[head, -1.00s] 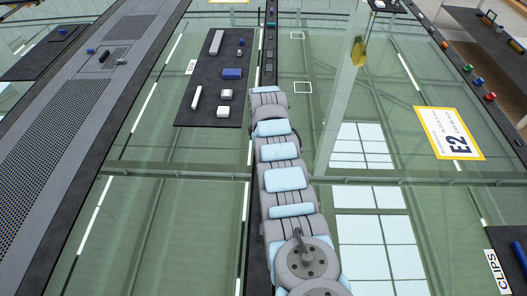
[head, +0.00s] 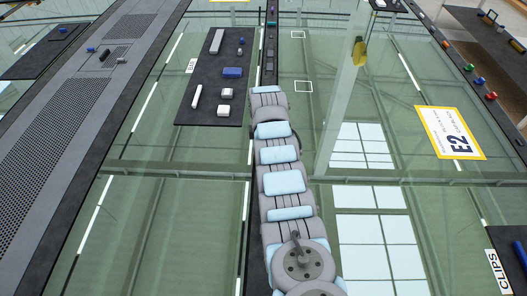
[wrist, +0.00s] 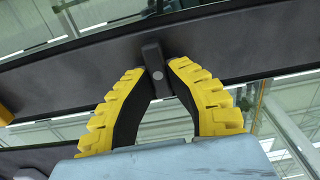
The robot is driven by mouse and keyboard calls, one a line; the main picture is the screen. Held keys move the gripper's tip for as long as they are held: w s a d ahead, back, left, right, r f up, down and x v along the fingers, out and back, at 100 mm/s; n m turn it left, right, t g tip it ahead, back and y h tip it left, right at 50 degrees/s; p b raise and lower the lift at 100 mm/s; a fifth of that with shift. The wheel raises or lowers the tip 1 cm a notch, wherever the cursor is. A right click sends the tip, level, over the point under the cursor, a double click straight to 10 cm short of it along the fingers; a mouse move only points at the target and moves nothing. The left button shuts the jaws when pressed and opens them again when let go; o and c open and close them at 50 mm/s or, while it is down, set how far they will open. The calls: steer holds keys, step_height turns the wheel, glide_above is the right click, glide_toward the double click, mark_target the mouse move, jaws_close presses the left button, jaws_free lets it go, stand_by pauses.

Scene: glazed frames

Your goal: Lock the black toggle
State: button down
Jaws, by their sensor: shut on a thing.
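A small dark block (wrist: 153,55), which looks like the black toggle, stands out from a dark frame bar (wrist: 225,45) in the wrist view. My gripper (wrist: 156,74) has two yellow ribbed fingers with black inner pads. Their tips are drawn together on the block, one on each side. The block's lower end sits between the tips. I cannot tell from its angle whether it is locked.
A dark mat (head: 212,100) with white, grey and blue parts lies on the glass left of my arm. A post (head: 343,95) with a yellow tag (head: 360,50) rises at the right. An E2 sign (head: 450,133) is farther right.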

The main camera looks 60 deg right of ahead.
steer(key=c, duration=1)
jaws_free()
step_height(320, 180, up, 12)
steer(key=shift+f, duration=0.1)
stand_by(0.3)
